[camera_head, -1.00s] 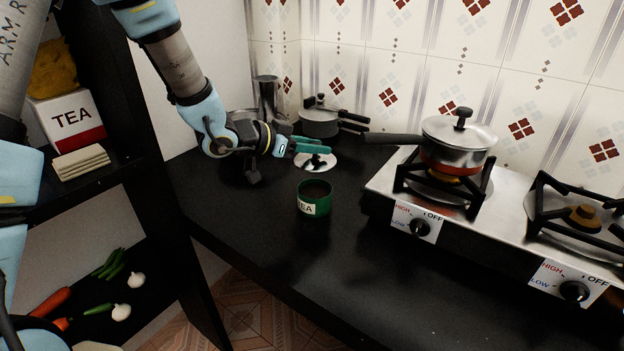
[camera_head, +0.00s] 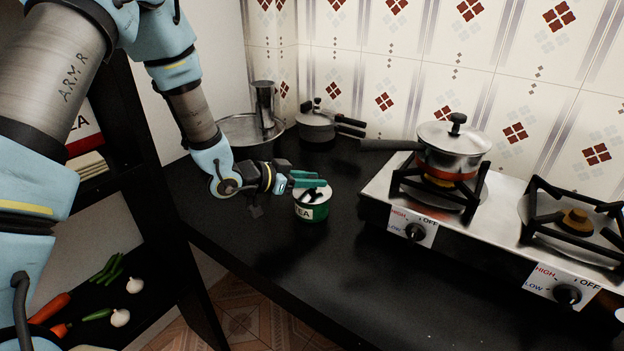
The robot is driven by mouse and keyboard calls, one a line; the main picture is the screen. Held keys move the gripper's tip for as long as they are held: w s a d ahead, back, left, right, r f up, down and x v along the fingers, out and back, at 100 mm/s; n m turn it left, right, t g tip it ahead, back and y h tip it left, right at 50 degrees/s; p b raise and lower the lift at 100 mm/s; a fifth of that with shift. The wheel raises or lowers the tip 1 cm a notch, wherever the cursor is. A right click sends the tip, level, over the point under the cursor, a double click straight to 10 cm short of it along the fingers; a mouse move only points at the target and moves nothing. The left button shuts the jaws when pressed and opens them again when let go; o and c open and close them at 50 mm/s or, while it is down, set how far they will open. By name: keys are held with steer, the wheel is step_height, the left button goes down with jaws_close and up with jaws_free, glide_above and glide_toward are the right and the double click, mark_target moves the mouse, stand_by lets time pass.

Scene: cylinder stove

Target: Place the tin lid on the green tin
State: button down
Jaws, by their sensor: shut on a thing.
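The green tin (camera_head: 312,213) stands upright on the black counter, with a white label showing part of "TEA". The pale tin lid (camera_head: 326,194) with a dark knob is over the tin's mouth. My gripper (camera_head: 312,187) is shut on the lid's knob, with its teal fingers just above the tin from the left. The lid covers the tin's opening in this view; I cannot tell whether it is fully seated or slightly above the rim.
A two-burner stove (camera_head: 375,205) stands to the right, with a lidded saucepan (camera_head: 452,150) whose handle points left. A pressure cooker (camera_head: 317,124) and a metal pan (camera_head: 243,130) stand behind. The counter (camera_head: 300,260) in front is clear. A dark shelf with vegetables (camera_head: 108,290) is at the left.

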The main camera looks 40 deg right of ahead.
steer(key=c, duration=0.6)
jaws_free()
steer(key=shift+f, duration=0.1)
steer(key=shift+r+p, duration=0.35)
steer(key=shift+r, duration=0.05)
steer(key=b+v, duration=0.2)
steer(key=v, duration=1)
steer(key=shift+f+b, duration=0.2)
steer(key=shift+b, duration=0.15)
